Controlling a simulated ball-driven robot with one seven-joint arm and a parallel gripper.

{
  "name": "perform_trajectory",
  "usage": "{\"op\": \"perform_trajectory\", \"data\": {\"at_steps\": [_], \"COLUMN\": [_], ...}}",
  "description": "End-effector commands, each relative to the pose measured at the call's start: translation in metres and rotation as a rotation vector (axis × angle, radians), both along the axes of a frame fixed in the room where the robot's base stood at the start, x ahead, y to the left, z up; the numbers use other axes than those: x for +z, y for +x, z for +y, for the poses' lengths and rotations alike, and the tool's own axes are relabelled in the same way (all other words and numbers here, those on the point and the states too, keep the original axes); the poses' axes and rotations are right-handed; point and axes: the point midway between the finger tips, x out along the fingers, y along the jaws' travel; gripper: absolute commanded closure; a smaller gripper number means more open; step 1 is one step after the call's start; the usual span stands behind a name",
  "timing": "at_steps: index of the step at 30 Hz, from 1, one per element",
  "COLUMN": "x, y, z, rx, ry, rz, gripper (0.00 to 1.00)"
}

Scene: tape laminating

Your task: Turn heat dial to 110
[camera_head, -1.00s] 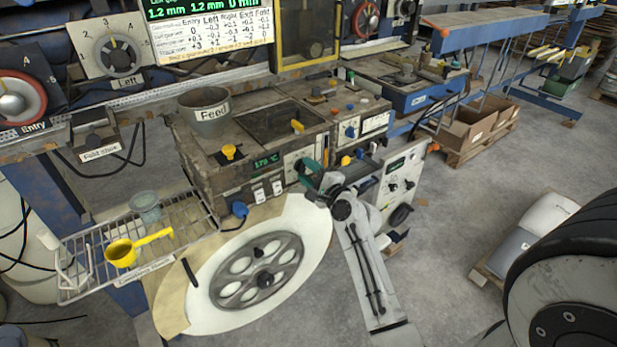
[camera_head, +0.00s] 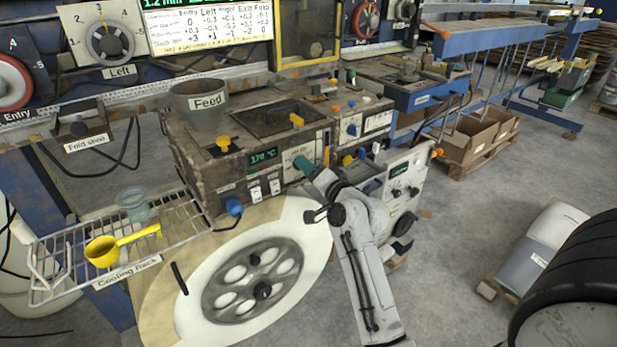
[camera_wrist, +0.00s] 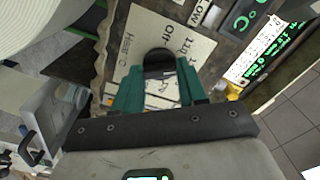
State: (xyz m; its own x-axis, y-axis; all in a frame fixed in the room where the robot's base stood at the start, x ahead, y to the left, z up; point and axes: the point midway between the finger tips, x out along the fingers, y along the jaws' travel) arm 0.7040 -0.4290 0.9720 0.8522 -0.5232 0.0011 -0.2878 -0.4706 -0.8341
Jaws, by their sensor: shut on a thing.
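The heat dial (camera_wrist: 158,62) is a dark round knob on a pale plate (camera_wrist: 125,52) marked "Heat °C", "Off" and "110" in the wrist view. My gripper (camera_wrist: 158,82) has green fingers, shut on the dial from both sides. Which mark the dial points at is hidden. In the head view, my gripper (camera_head: 303,166) is at the machine's front panel, and my arm hides the dial there. A green display (camera_head: 263,155) left of it reads about 170 °C. It also shows in the wrist view (camera_wrist: 243,14).
White switches (camera_head: 265,190) and a blue knob (camera_head: 234,207) sit left of my gripper. A large reel (camera_head: 252,280) is below. A wire cooling rack (camera_head: 110,245) holds a yellow scoop (camera_head: 103,251).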

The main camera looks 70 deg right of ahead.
Motion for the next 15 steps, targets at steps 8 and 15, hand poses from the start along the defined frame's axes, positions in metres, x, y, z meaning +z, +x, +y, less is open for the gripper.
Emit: {"op": "perform_trajectory", "data": {"at_steps": [8,15], "x": [-0.0049,-0.0041], "y": [0.0007,0.0006], "z": [0.0007,0.001], "rx": [0.003,0.004], "ry": [-0.198,-0.316], "rz": [0.125,0.199], "gripper": [0.89,0.89]}}
